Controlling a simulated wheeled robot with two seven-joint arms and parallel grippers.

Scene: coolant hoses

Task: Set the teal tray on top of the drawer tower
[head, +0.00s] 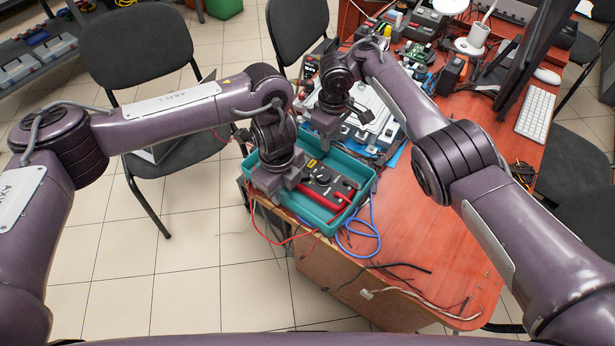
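The teal tray (352,206) sits at the near left corner of the wooden table. It holds a dark multimeter (322,180) and red probes (325,198). My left gripper (278,180) is down at the tray's left side, overlapping its wall and inside. Its fingertips are partly hidden, so I cannot tell whether it grips the wall. My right gripper (344,122) is above the table by the tray's far edge, its fingers apart with nothing visible between them. A pale grey unit (378,118) stands behind it, partly covered by my arm; I cannot tell whether this is the drawer tower.
A blue cable (372,225) and red wires (268,238) trail from around the tray. Loose cables (410,288) lie along the front edge. The table (425,235) is clear right of the tray.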

